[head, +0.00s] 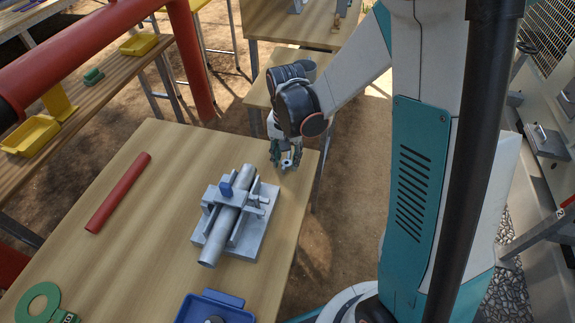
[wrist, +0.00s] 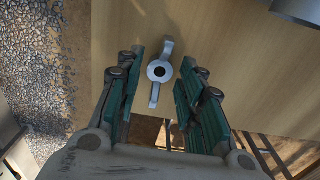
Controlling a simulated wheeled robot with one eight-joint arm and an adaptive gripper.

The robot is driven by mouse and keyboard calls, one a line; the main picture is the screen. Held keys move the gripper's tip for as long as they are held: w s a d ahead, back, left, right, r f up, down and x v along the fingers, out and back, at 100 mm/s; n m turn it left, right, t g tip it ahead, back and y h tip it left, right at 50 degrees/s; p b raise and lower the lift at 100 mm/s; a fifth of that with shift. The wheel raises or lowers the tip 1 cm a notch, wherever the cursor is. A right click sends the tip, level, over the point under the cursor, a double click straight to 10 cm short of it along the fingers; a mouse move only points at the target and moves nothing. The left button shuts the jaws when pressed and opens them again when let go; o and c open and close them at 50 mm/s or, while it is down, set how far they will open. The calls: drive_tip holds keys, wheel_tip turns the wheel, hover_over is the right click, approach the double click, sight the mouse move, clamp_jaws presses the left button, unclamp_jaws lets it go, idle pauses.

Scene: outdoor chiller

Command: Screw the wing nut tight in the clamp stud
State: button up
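The grey wing nut (wrist: 158,72), with two wings and a dark central hole, shows between my fingers in the wrist view. Visible gaps separate it from both finger pads. My gripper (wrist: 155,95) is open around it; in the head view my gripper (head: 284,160) points down over the table's far right corner. A small grey piece at its fingertips there appears to be the nut. The grey clamp (head: 262,240) sits on the table, nearer the camera, with a metal pipe (head: 222,235) lying across it. A small metal fitting (head: 261,199) projects at its right side; I cannot tell whether it is the stud.
A blue peg-like part (head: 226,188) stands on the clamp. A red rod (head: 118,192) lies at the left of the wooden table (head: 150,240). A blue tray (head: 240,302) and green ring (head: 22,300) are at the front. Bare table surrounds the clamp.

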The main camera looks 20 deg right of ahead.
clamp_jaws()
wheel_tip(320, 180, up, 7)
drive_tip(key=p, duration=0.5)
drive_tip(key=shift+c, duration=1.8)
unclamp_jaws()
clamp_jaws()
drive_tip(key=shift+r, duration=0.1)
